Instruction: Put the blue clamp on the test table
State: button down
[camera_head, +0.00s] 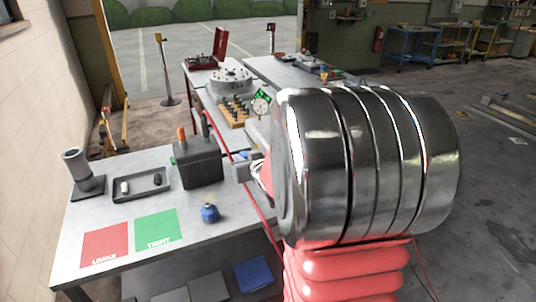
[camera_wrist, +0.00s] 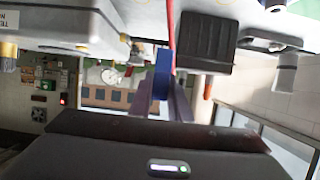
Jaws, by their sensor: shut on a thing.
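My gripper (camera_wrist: 162,92) is shut on a blue piece, which looks like the blue clamp (camera_wrist: 162,70), upright between the two fingers in the wrist view.
A dark box (camera_head: 198,163), a tray (camera_head: 141,185) and a grey cup stand (camera_head: 87,175) line the table's back. More tables with tools stand behind.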

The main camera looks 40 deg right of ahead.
jog(key=w+a+f+n+y, duration=0.1)
jog(key=w+a+f, duration=0.1)
jog(key=a, duration=0.7)
jog(key=w+a+f+n+y, duration=0.1)
jog(key=w+a+f, duration=0.1)
jog(key=a, duration=0.8)
jog(key=w+a+f+n+y, duration=0.1)
jog(key=w+a+f+y, duration=0.1)
jog(key=a, duration=0.7)
jog(key=shift+w+a+f+n, duration=0.2)
jog(key=shift+w+f+n, duration=0.2)
jog(key=shift+w+f, duration=0.15)
jog(key=shift+d, duration=0.15)
